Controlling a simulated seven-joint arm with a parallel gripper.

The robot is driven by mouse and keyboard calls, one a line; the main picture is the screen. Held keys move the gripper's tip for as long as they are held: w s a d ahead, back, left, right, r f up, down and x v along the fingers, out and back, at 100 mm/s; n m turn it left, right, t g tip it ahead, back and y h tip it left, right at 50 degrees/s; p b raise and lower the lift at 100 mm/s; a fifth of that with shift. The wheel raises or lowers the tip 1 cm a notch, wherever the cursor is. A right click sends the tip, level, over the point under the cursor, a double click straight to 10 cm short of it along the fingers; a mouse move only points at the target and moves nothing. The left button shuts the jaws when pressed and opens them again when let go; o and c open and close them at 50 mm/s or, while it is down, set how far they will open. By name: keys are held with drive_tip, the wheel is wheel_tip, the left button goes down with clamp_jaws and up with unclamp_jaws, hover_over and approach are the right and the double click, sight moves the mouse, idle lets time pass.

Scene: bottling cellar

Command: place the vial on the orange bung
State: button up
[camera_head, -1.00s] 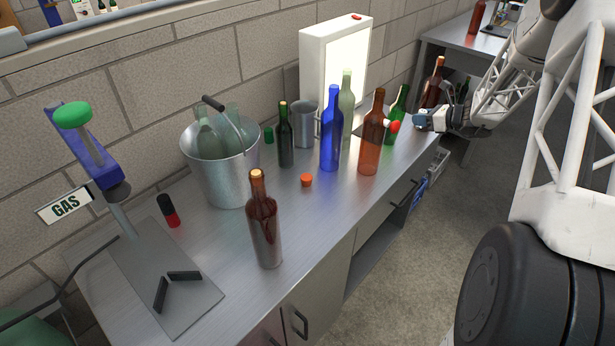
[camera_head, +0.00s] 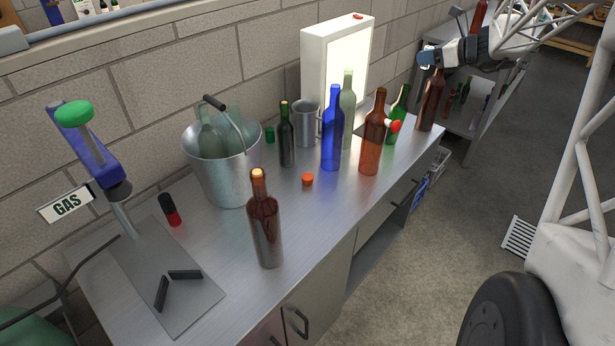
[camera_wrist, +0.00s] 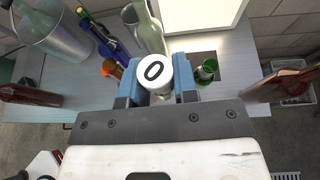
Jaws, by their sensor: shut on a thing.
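My gripper (camera_head: 428,60) is raised over the far right end of the bench. In the wrist view its blue jaws (camera_wrist: 158,82) are shut on the vial (camera_wrist: 155,75), which shows a round white top marked with a black 0. The vial's lower part is mostly hidden. The orange bung (camera_head: 307,180) sits on the bench top, in front of the dark green bottle and left of the blue bottle. My gripper is well to the right of the bung and above it.
A metal bucket (camera_head: 228,178) stands left of the bung; another brown bottle (camera_head: 265,225) stands in front. The light box (camera_head: 316,75) is behind.

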drive_tip(key=s+a+n+g+y, duration=0.1)
drive_tip(key=s+a+n+g, duration=0.1)
drive_tip(key=s+a, duration=1.15)
drive_tip(key=s+a+n+g+y, duration=0.2)
drive_tip(key=s+a, duration=0.9)
drive_tip(key=a, duration=0.6)
wheel_tip(320, 180, down, 27)
drive_tip(key=shift+w+r, duration=0.15)
drive_tip(key=shift+r, duration=0.05)
drive_tip(key=shift+a, duration=0.15)
hover_over(308, 176)
drive_tip(key=shift+a+f, duration=0.1)
drive_tip(key=shift+f, duration=0.65)
drive_tip(key=shift+f, duration=1.75)
